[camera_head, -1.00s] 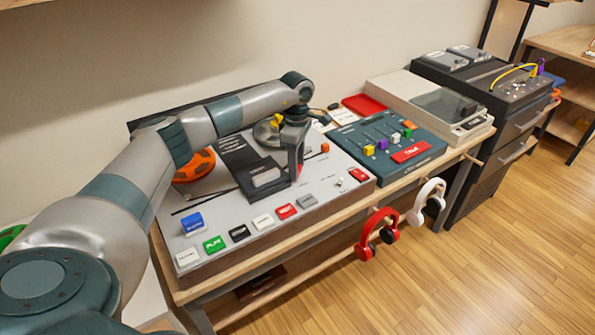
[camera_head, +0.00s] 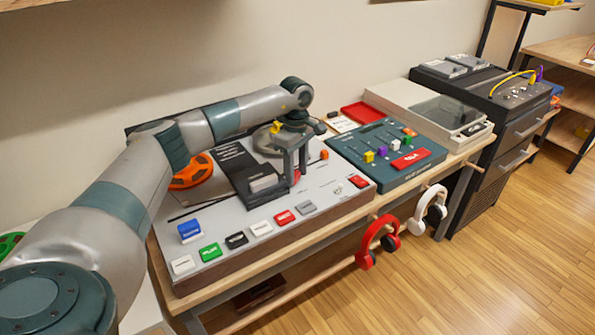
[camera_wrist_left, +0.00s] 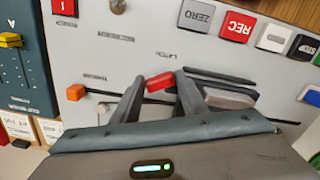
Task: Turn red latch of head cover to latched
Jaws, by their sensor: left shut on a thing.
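The red latch (camera_head: 297,176) sits at the right end of the dark head cover (camera_head: 264,200) on the tape machine (camera_head: 330,195). My left gripper (camera_head: 291,184) points down over it, its two fingers showing side by side. In the left wrist view the red latch (camera_wrist_left: 159,82) lies between the fingertips of the left gripper (camera_wrist_left: 160,88), which are shut on it. The dark head cover (camera_wrist_left: 222,78) is just right of the fingers there. The fingers partly hide the latch in the head view. My right gripper is not in view.
Coloured buttons, including a green one (camera_head: 210,252), line the machine's front edge. An orange reel (camera_head: 193,172) is behind my arm. A teal mixer (camera_head: 385,170) stands to the right. Red headphones (camera_head: 377,240) and white headphones (camera_head: 428,210) hang off the table front.

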